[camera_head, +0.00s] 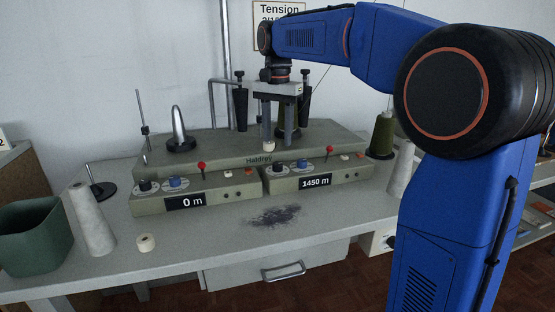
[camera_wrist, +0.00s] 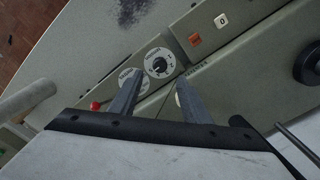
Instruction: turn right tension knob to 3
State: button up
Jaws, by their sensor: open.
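The right control panel (camera_head: 345,174) carries a black knob (camera_head: 281,170) and a blue knob (camera_head: 302,163), each on a pale dial. In the wrist view, the black knob (camera_wrist: 158,65) shows on its white dial between and beyond my fingertips. A second dial (camera_wrist: 125,75) is partly hidden by the left finger. The dial lettering is too small to read, so I cannot tell which knob is tension or its setting. My gripper (camera_head: 279,143) is open and empty, pointing down above and behind the panel; its fingers (camera_wrist: 158,82) also show in the wrist view, apart from the knobs.
A red-tipped lever (camera_head: 327,149) stands beside the blue knob. The left panel (camera_head: 235,194) has similar knobs and another red lever (camera_head: 201,165). Thread cones (camera_head: 383,135) and upright posts crowd the machine. The bench front (camera_head: 230,240) is mostly clear, with a dark smudge.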

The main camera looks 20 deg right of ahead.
aim_at(277, 163)
notch_tip(277, 163, down, 8)
jog(key=shift+f, duration=0.1)
dwell(0.4)
jog(key=c, duration=1)
jog(key=shift+c, duration=0.2)
